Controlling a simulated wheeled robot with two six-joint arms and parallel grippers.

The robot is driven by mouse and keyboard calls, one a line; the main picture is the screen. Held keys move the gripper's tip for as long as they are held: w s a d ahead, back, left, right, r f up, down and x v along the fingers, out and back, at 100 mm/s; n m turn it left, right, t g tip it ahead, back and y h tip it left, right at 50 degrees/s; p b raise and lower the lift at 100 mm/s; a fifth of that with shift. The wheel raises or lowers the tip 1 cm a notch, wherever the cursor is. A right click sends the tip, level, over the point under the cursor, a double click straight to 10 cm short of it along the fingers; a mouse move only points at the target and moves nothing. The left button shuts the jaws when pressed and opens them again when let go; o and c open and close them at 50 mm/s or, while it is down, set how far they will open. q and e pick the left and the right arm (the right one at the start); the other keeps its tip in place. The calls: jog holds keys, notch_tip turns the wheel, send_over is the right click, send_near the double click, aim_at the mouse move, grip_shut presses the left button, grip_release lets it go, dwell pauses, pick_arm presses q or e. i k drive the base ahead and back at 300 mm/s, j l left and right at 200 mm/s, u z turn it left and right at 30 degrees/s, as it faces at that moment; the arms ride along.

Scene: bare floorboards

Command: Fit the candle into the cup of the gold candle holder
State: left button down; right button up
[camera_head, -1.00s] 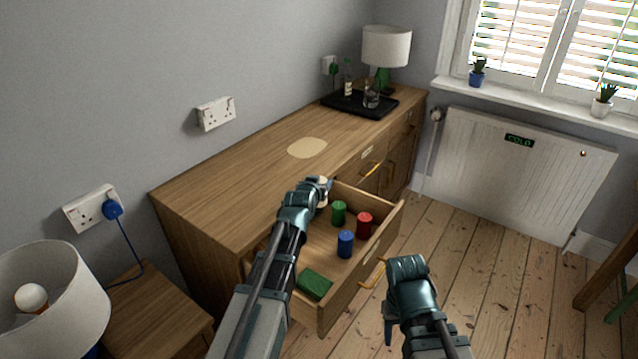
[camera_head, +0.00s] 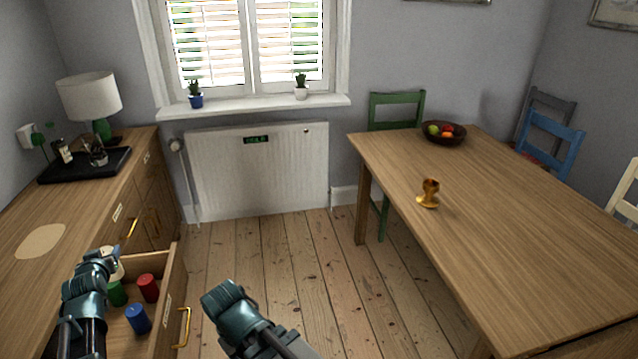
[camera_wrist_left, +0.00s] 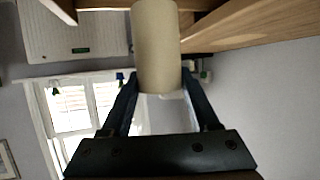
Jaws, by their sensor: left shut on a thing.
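The gold candle holder (camera_head: 429,194) stands upright on the near left part of the wooden dining table. My left gripper (camera_head: 108,257) is shut on a cream candle (camera_head: 118,270), over the open drawer. In the left wrist view the candle (camera_wrist_left: 156,45) sits between the two fingers (camera_wrist_left: 158,88). The arm hides part of the candle in the head view. My right gripper (camera_head: 222,298) is in front of the floorboards, its fingers hidden, well away from the holder.
The open drawer (camera_head: 172,290) holds green (camera_head: 117,293), red (camera_head: 148,288) and blue (camera_head: 137,318) candles. A fruit bowl (camera_head: 444,139) stands at the table's far end. Bare floor (camera_head: 290,260) lies between the dresser and the table (camera_head: 500,220).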

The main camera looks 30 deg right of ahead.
aim_at(429, 192)
jog(key=z, duration=1.6)
jog(key=i+j, duration=0.1)
jog(key=i, duration=0.85)
jog(key=i+l+z, duration=0.05)
